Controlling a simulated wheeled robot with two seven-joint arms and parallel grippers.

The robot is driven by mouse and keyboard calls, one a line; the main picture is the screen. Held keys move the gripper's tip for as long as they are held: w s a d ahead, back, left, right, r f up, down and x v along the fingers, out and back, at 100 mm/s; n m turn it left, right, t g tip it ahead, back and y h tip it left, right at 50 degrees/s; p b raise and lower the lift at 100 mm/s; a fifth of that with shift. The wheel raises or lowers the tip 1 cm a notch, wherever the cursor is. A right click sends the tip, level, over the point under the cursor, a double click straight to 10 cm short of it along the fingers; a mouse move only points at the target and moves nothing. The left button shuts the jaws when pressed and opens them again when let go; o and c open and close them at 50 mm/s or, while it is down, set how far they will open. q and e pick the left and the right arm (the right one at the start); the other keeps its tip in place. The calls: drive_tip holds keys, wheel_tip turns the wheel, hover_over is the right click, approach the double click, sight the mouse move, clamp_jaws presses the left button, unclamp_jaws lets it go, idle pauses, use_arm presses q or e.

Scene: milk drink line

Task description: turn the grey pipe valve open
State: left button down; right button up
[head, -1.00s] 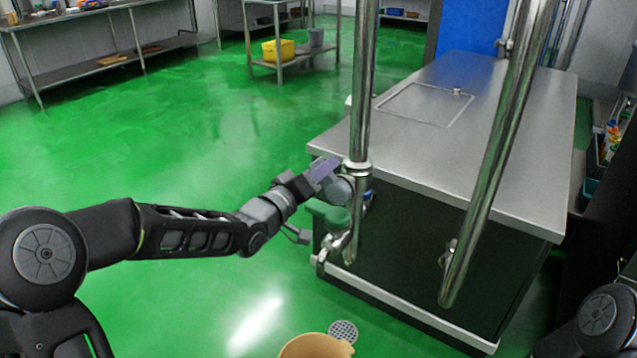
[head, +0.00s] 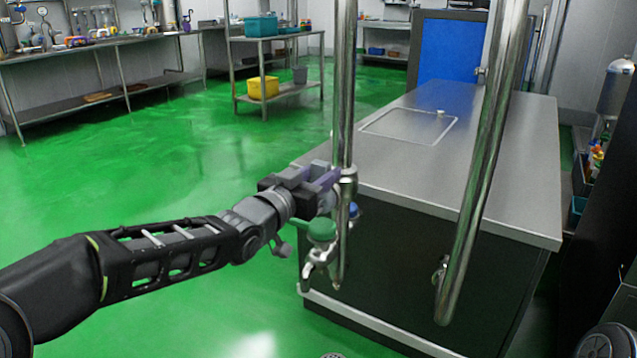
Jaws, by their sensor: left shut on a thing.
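The grey pipe valve (head: 327,204) sits on the left upright steel pipe (head: 344,95), just below a collar, and is mostly hidden by my gripper. My left gripper (head: 325,184) reaches in from the left and is shut on the valve, right beside the pipe. How far the valve is turned cannot be told. Just below are a green-topped tap (head: 321,231) with a steel spout and, behind the pipe, a blue knob (head: 353,210). My right gripper is out of view; only a bit of my right arm shows at the lower right.
A second, slanted steel pipe (head: 484,165) stands to the right. Behind both pipes is a steel-topped counter (head: 500,150) with a dark front. The green floor to the left is open. A rack with a yellow bin (head: 263,87) stands farther back.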

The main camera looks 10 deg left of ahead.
sight(319, 175)
use_arm(q)
drive_tip(key=shift+f, duration=0.1)
idle(0.4)
drive_tip(key=c, duration=1)
unclamp_jaws()
drive_tip(key=shift+d, duration=0.1)
drive_tip(key=shift+o, duration=0.2)
drive_tip(key=shift+s, duration=0.1)
drive_tip(key=p+v, duration=0.1)
drive_tip(key=v, duration=0.5)
drive_tip(key=shift+s, duration=0.3)
drive_tip(key=shift+s+a, duration=0.3)
drive_tip(key=shift+s, duration=0.15)
